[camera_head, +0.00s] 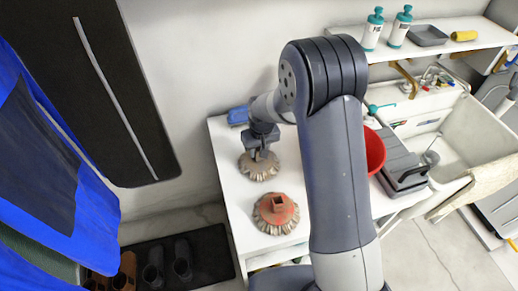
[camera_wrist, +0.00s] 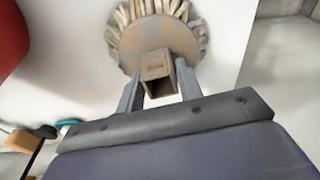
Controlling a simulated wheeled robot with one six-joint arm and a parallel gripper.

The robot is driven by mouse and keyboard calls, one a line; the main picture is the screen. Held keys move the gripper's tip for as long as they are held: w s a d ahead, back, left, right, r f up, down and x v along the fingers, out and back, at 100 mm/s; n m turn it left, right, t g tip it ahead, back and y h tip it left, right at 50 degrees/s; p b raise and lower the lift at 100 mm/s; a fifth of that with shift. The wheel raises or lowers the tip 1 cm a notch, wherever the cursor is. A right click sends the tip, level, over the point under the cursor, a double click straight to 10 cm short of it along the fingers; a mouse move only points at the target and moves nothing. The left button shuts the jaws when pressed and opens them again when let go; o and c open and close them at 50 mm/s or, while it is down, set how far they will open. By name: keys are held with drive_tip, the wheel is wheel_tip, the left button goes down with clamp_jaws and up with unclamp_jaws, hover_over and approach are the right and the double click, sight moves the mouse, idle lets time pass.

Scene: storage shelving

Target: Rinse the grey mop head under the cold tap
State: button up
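The grey mop head (camera_head: 259,172) has a brownish-grey fringe and is at the white table's left part in the head view. In the wrist view, its round top (camera_wrist: 150,40) and square socket face me. My gripper (camera_head: 261,150) is over it, pointing down. In the wrist view, my gripper's fingers (camera_wrist: 159,82) stand on both sides of the socket and appear to press on it. Whether the mop head touches the table is unclear. The taps (camera_head: 433,78) are above the white sink (camera_head: 478,125) at the right; a small blue mark shows there.
A red mop head (camera_head: 276,209) lies nearer on the white table (camera_head: 222,150). A red bowl (camera_head: 375,151) and a grey container (camera_head: 402,168) stand between my arm and the sink. A beige cloth (camera_head: 480,183) hangs over the sink's front edge. A shelf with bottles (camera_head: 398,28) is above.

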drive_tip(key=o, duration=0.3)
idle(0.4)
drive_tip(key=r, duration=0.7)
drive_tip(key=s+r+b, duration=0.1)
drive_tip(key=r, duration=0.2)
drive_tip(key=shift+s+a+r, duration=0.1)
drive_tip(key=shift+r, duration=0.3)
